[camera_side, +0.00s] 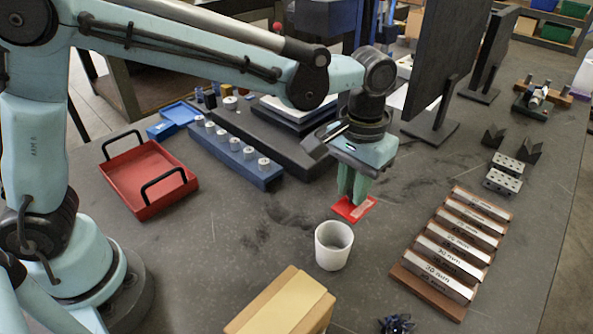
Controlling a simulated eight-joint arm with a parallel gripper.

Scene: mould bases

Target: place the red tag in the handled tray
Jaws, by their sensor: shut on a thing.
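The red tag (363,211) is a thin flat red piece with a paler patch, right of the picture's middle. My gripper (352,200) points down and its green fingers are shut on the tag's left side. I cannot tell whether the tag touches the table or hangs just above it. The handled tray (150,208) is a red shallow box with two black handles, at the left on the table. Its floor looks empty.
A white cup (333,259) stands just in front of the tag. A blue bar with several knobs (231,157) lies between tray and gripper. A wooden rack of labelled metal bars (430,283) is at the right. A cardboard box (283,308) stands at the front.

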